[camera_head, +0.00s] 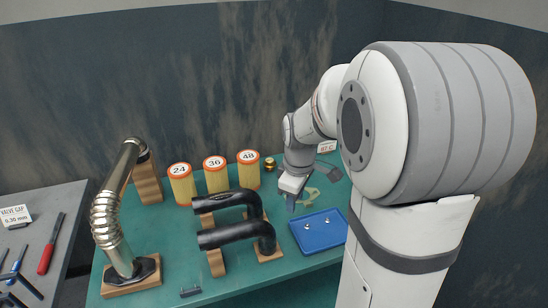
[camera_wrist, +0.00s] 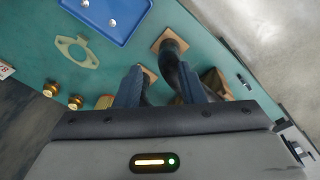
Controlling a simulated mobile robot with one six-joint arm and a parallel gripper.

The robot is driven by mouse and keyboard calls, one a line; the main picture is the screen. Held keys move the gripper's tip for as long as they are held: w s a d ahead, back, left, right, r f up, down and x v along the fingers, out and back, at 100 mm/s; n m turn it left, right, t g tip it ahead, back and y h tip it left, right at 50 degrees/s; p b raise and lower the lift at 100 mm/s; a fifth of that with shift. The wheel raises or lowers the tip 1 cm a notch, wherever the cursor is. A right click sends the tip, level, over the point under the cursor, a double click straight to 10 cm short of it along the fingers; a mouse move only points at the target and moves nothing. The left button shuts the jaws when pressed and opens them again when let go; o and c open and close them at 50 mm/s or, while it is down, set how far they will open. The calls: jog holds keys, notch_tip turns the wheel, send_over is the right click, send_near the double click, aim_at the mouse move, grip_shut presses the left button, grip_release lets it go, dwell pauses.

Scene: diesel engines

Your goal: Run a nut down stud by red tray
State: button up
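No red tray and no stud can be made out in either view. A blue tray (camera_head: 318,243) lies on the green table with two small silvery pieces in it, too small to identify for sure. It also shows at the top of the wrist view (camera_wrist: 128,9). My gripper (camera_head: 291,201) hangs over the table, behind and left of the blue tray. In the wrist view its two blue-grey fingers (camera_wrist: 160,70) stand apart, and nothing is seen held between them. A black pipe shows beyond them.
Black bent pipes (camera_head: 232,235) on wooden blocks stand left of the tray. Numbered filters (camera_head: 215,175), brass fittings (camera_head: 270,164) and a pale gasket (camera_head: 311,196) are farther back. A bellows pipe (camera_head: 107,218) stands left. A grey bench (camera_head: 60,205) holds tools.

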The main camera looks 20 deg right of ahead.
jog(key=w+d+f+n, duration=0.6)
jog(key=w+f, duration=0.2)
jog(key=n+g, duration=0.1)
jog(key=n, duration=0.2)
send_over(307, 224)
notch_tip(307, 224, down, 6)
jog(key=shift+f+b, duration=3.6)
jog(key=shift+f, duration=1.6)
jog(key=shift+c, duration=0.6)
grip_shut()
jog(key=shift+r, duration=0.1)
